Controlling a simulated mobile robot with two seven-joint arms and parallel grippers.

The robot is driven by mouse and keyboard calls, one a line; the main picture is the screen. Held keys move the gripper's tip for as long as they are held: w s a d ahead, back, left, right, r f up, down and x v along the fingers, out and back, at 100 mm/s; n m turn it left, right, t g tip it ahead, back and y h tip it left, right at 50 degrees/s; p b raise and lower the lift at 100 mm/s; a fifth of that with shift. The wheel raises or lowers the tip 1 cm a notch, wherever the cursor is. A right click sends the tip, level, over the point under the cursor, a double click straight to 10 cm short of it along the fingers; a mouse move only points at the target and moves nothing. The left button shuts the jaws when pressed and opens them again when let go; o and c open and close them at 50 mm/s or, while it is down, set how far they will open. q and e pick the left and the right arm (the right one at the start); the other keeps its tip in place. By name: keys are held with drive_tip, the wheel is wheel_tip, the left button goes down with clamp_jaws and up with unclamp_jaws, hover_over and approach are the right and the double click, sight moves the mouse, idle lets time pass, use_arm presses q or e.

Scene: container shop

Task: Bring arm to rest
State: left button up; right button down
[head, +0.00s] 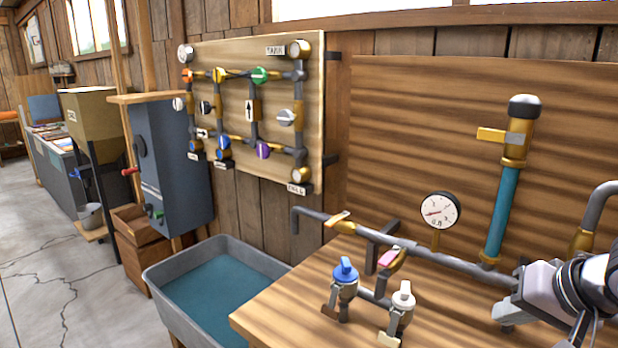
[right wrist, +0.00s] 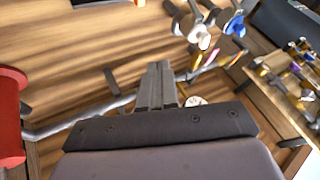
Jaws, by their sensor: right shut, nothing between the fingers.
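My right arm comes in at the right edge of the head view. Its gripper (head: 503,313) is over the right part of the wooden bench, in front of the pipe's lower right end. In the right wrist view its two grey fingers (right wrist: 156,85) are together with nothing between them. They show in front of the bench pipe, and I cannot tell how far apart they are from it. My left arm and gripper are not in view.
The bench (head: 290,318) carries a grey pipe (head: 450,264), a gauge (head: 440,210), a blue tube (head: 502,215), a blue-handled tap (head: 345,280) and a white-handled tap (head: 402,305). A water trough (head: 160,275) stands left. A red object (right wrist: 12,115) is at the wrist view's left.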

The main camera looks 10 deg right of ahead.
wheel_tip(320, 180, down, 10)
drive_tip(key=s+a+n+g, duration=0.1)
drive_tip(key=s+a+n, duration=0.1)
drive_tip(key=s+a+f+n+g, duration=0.3)
drive_tip(key=s+a+f+n, duration=0.4)
drive_tip(key=s+a+f, duration=0.6)
drive_tip(key=w+a+f+t+y, duration=0.1)
drive_tip(key=w+a+f+t, duration=0.1)
drive_tip(key=w+f+t, duration=0.4)
drive_tip(key=shift+w+a+f+n+t, duration=0.2)
drive_tip(key=shift+f+n+t, duration=0.25)
drive_tip(key=shift+f, duration=1.05)
drive_tip(key=shift+d, duration=0.15)
